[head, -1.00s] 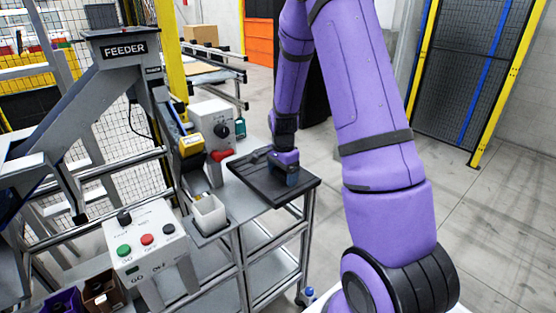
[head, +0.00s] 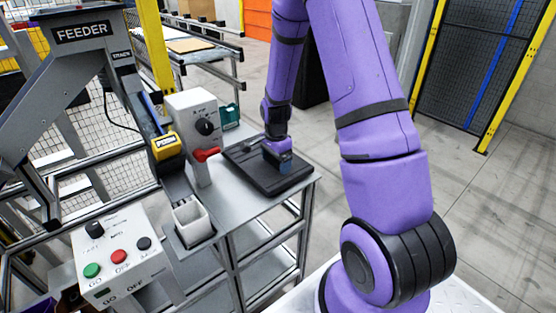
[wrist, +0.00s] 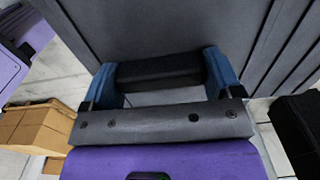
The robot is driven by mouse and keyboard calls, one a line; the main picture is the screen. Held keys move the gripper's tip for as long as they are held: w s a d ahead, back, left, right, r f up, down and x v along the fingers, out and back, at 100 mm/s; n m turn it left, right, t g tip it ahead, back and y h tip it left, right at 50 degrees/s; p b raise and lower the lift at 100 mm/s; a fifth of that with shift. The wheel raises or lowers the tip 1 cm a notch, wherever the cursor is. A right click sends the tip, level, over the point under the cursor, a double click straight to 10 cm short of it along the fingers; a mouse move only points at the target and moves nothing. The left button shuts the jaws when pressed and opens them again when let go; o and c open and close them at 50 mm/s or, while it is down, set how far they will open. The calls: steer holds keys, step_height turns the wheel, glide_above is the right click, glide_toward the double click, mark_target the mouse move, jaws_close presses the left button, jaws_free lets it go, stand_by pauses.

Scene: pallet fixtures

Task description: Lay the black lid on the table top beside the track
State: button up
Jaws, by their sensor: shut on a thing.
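The black lid (head: 252,172) is a flat dark square plate over the right part of the grey table top (head: 232,198). It looks level, and I cannot tell whether it touches the table. My gripper (head: 283,162) is above the lid, shut on its raised black handle. In the wrist view the blue fingers of my gripper (wrist: 162,75) close on both ends of the black handle, with the lid's dark face (wrist: 150,25) beyond. The sloping track (head: 176,187) comes down from the feeder to the left of the lid, apart from it.
A grey control box (head: 192,118) with a black knob and red handle stands behind the lid's left side. A button box (head: 118,255) is at front left. A green item (head: 230,116) is at the back.

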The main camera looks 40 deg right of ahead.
steer(key=shift+f, duration=0.3)
steer(key=shift+f, duration=0.15)
steer(key=o, duration=1.1)
step_height(320, 180, up, 12)
steer(key=s+a+r+n+t, duration=0.1)
steer(key=s+a+r+n, duration=0.35)
steer(key=r, duration=0.35)
steer(key=s+a+r+n+t, duration=0.25)
steer(key=s+r+n, duration=0.2)
steer(key=r, duration=0.45)
steer(key=shift+s+a+r+n+t, duration=0.3)
steer(key=shift+s+a+r+n, duration=1)
steer(key=shift+s, duration=1.5)
steer(key=shift+s+a+r+n+t, duration=0.25)
steer(key=shift+s+a+r+n, duration=0.6)
steer(key=shift+s+n, duration=1.35)
steer(key=shift+s+a+r+n+t, duration=0.3)
steer(key=shift+s+a+r+n, duration=0.75)
steer(key=shift+s, duration=2.35)
steer(key=shift+d+r+m, duration=0.1)
steer(key=shift+m, duration=0.15)
